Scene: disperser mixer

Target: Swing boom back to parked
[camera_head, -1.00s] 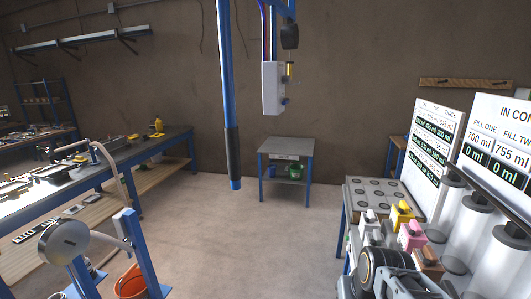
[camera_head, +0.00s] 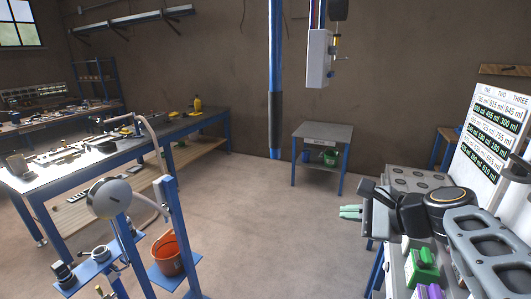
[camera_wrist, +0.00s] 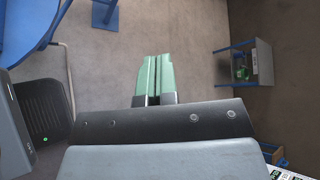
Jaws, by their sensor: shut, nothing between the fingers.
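A long blue pole (camera_head: 275,52) hangs from above in the middle of the head view. It has a black grip (camera_head: 275,118) and a blue tip near its lower end. A white box (camera_head: 319,58) with a small yellow part and a knob hangs to its right. The overhead boom is out of frame above. My gripper (camera_head: 350,211) has green fingers, shut and empty, at the lower right of the head view, well below and apart from the pole. The shut fingers (camera_wrist: 153,78) also show in the wrist view over bare floor. The pole is not in the wrist view.
A small grey table (camera_head: 323,131) stands near the back wall. A long workbench (camera_head: 75,163) fills the left, with a blue stand and an orange bucket (camera_head: 167,256) before it. A bench with white boards (camera_head: 489,130) is at right. The middle floor is clear.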

